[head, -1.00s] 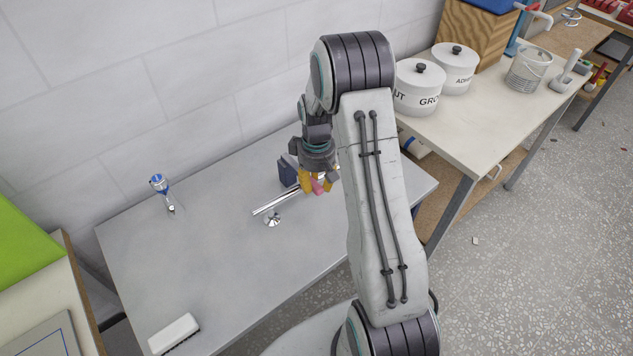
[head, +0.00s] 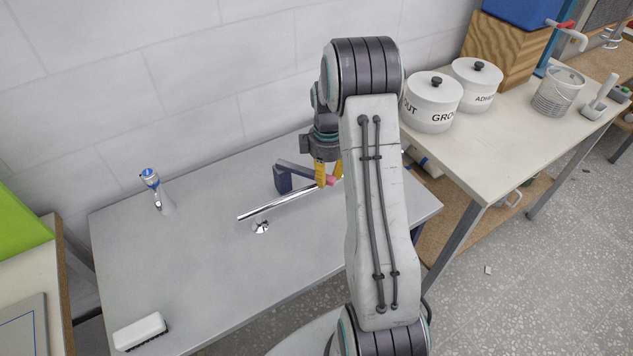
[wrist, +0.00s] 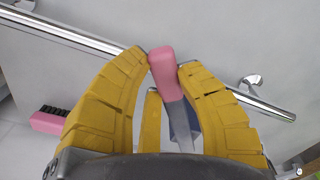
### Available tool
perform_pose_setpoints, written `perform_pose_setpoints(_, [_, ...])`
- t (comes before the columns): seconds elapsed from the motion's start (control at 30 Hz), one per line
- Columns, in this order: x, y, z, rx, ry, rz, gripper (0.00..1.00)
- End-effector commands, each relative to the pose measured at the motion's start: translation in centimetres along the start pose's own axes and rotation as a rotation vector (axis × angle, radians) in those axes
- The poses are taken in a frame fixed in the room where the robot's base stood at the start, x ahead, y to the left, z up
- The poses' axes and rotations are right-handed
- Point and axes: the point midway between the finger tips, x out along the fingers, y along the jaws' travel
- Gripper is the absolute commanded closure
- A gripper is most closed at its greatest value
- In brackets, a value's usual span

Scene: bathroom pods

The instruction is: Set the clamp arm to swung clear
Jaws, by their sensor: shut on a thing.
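The clamp arm is a grey bar (head: 301,171) with a pink tip (head: 331,180), running from a dark blue post (head: 283,180) on the grey bench. My gripper (head: 329,174) has its yellow fingers around the pink tip. In the wrist view the pink tip (wrist: 165,70) sits between the fingertips of my gripper (wrist: 164,66), with the grey bar below it and the blue post partly hidden behind. A chrome rail (head: 270,206) lies in front of the post in the head view. My arm hides its right end.
A clear bottle with a blue top (head: 150,178) and a white brush (head: 140,331) stand on the bench's left side. A pink block with dark bristles (wrist: 48,121) shows in the wrist view. White canisters (head: 432,105) stand on the right table. The bench's middle front is clear.

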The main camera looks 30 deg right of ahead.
Motion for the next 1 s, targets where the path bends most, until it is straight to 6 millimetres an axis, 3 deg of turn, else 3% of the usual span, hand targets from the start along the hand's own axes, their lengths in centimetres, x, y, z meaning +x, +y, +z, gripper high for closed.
perform_pose_setpoints(0.27, [0.2, 3.3, -0.4, -0.253, -0.002, -0.004, 1.0])
perform_pose_setpoints(0.6, [0.2, 6.9, -2.2, -0.572, -0.001, -0.005, 1.0])
perform_pose_setpoints(1.0, [0.2, 9.4, -4.8, -0.858, -0.001, -0.006, 1.0])
